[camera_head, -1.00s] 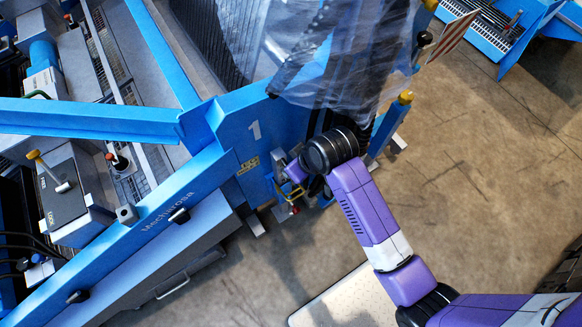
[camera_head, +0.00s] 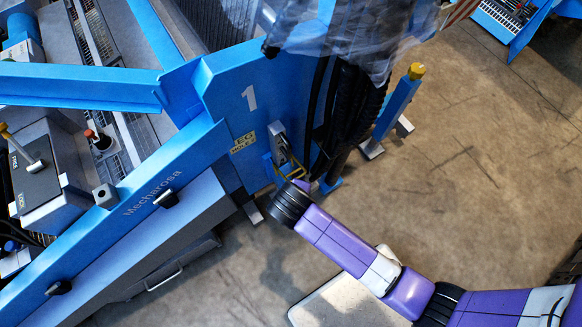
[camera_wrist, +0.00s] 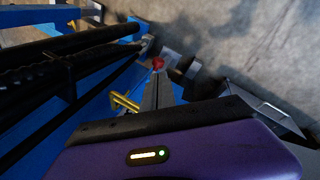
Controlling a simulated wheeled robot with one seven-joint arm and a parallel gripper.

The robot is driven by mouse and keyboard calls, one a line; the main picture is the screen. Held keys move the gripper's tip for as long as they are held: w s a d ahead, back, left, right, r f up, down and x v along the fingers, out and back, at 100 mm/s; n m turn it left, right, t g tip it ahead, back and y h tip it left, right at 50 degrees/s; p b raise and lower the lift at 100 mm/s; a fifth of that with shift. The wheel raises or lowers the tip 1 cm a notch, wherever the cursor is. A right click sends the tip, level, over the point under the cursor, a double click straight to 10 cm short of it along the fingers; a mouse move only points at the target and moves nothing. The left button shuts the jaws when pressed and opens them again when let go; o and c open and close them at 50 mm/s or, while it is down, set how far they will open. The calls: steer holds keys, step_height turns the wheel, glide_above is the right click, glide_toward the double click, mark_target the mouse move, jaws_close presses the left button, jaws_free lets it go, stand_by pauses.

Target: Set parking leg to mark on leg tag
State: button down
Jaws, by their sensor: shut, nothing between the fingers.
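The yellow leg tag (camera_head: 243,142) is on the blue panel marked 1, left of a metal bracket (camera_head: 280,145). Its small print seems to read "LEG HOLE 2", but it is hard to make out. A yellow wire handle (camera_head: 288,166) hangs below the bracket and also shows in the wrist view (camera_wrist: 124,103). The parking leg seems to be at this bracket; its holes cannot be made out. My gripper (camera_wrist: 158,82) is shut and empty, beside the handle, with a red knob (camera_wrist: 158,63) at its tips. In the head view my wrist hides the fingers.
Black hoses (camera_head: 345,120) and a clear plastic sheet (camera_head: 350,35) hang right of the panel. A blue post with a yellow cap (camera_head: 416,71) stands further right. A pale box top (camera_head: 345,303) lies below my arm. The concrete floor at right is open.

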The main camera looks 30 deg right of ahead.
steer(key=s+d+f+n+t+h+b, duration=0.2)
steer(key=d+f+n+t+h+b, duration=0.5)
steer(key=n, duration=0.3)
steer(key=w+a+r+n+t+y+b, duration=0.2)
steer(key=a+r+n+t, duration=0.55)
steer(key=n+t, duration=0.55)
steer(key=w+d, duration=0.1)
steer(key=w, duration=0.1)
steer(key=w+d+r+n+g, duration=0.1)
steer(key=w, duration=0.2)
steer(key=w+d+r+g, duration=0.1)
steer(key=w, duration=0.2)
steer(key=shift+d+r, duration=0.1)
steer(key=shift+w+r+p, duration=0.15)
steer(key=shift+r+p, duration=0.45)
steer(key=shift+r, duration=0.25)
